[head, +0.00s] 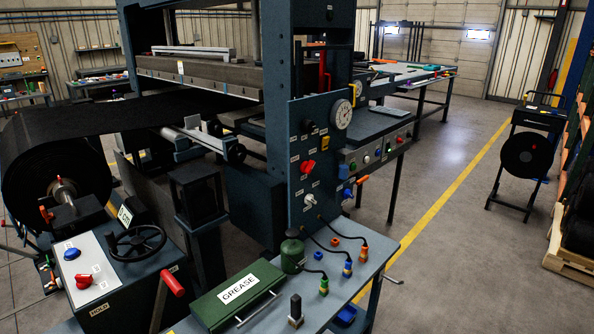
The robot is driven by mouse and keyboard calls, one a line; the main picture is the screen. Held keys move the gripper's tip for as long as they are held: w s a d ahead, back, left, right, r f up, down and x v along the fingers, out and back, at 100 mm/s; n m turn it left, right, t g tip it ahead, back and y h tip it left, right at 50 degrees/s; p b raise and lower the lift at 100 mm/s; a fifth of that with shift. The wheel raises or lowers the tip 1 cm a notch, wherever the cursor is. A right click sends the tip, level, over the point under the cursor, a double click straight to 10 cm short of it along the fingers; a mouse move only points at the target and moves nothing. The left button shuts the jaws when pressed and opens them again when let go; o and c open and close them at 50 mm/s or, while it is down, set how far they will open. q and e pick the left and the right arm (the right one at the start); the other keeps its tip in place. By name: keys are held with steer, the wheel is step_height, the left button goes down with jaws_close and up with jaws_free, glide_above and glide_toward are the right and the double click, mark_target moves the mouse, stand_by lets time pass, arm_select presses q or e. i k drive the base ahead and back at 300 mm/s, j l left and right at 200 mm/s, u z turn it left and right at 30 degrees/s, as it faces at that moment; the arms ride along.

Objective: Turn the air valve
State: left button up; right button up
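A blue-grey upright control panel (299,215) stands on the press column in the middle of the head view. It carries a round white gauge (341,115), a red knob (308,167), a yellow part (324,143), a black knob (308,127) and a pale knob (310,200). An orange handle (362,180) sticks out at the panel's right side. The labels are too small to read, so I cannot tell which of these is the air valve. Neither gripper is in view.
In front of the panel, a grey bench (372,262) holds a green grease box (208,312), a green canister (291,252) and hoses with coloured fittings. A console with a black handwheel (136,243) stands at left. A black roll (40,170) is behind it.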

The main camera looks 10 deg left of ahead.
mark_target(306, 167)
steer(key=i+l+u, duration=0.25)
steer(key=u, duration=0.25)
steer(key=i+l+u, duration=0.15)
steer(key=l+u, duration=0.3)
steer(key=i+l+u, duration=0.1)
steer(key=l, duration=0.5)
steer(key=i+l+u, duration=0.15)
steer(key=l, duration=0.45)
steer(key=i+l+u, duration=0.1)
steer(key=l, duration=0.55)
steer(key=i+l+u, duration=0.1)
steer(key=l, duration=0.55)
